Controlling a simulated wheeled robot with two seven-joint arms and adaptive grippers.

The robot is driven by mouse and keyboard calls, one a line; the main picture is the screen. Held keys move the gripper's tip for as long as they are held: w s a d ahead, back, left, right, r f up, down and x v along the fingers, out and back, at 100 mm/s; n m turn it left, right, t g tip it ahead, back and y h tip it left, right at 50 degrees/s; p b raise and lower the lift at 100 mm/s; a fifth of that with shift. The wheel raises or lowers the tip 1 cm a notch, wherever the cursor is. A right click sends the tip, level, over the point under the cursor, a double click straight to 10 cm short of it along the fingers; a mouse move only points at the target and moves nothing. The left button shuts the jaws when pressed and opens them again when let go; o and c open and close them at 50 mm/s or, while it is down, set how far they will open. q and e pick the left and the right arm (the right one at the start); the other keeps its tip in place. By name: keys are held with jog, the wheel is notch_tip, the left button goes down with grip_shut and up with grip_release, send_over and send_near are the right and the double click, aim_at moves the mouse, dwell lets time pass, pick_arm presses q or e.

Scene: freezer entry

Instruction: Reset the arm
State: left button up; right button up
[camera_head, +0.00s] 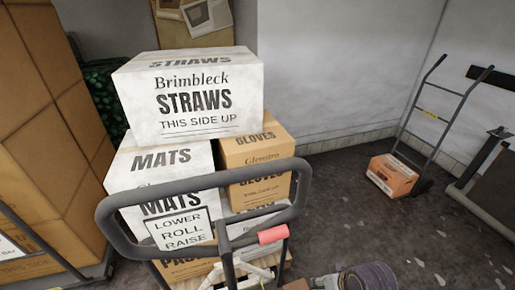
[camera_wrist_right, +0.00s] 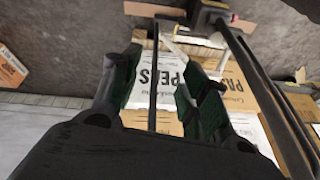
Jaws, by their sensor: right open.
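My right gripper (camera_wrist_right: 162,65) shows in the right wrist view with its two dark green fingers spread apart. A thin dark bar runs between the fingers in the picture; I cannot tell how far below them it is. No object is clearly held. In the head view a dark rounded part at the bottom edge seems to be my right arm; its fingers are hidden or out of frame. My left gripper is not in view.
Taller brown cartons (camera_head: 40,110) stand left. A hand truck (camera_head: 425,115) with an orange box (camera_head: 391,176) stands right.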

jog(key=s+d+f+g+h, duration=0.1)
jog(key=d+f, duration=0.1)
jog(key=f, duration=1.4)
jog(key=s+d+f+h, duration=0.1)
jog(key=s+d+f, duration=0.15)
jog(key=f, duration=1.25)
jog(key=s+d+f, duration=0.4)
jog(key=s+f, duration=0.6)
jog(key=s+d+f+g, duration=0.1)
jog(key=s+d+f, duration=0.3)
jog(key=s+f, duration=0.6)
jog(key=shift+s+f+n, duration=0.2)
jog(key=shift+f+n, duration=0.2)
jog(key=shift+f, duration=0.1)
jog(key=shift+s, duration=0.1)
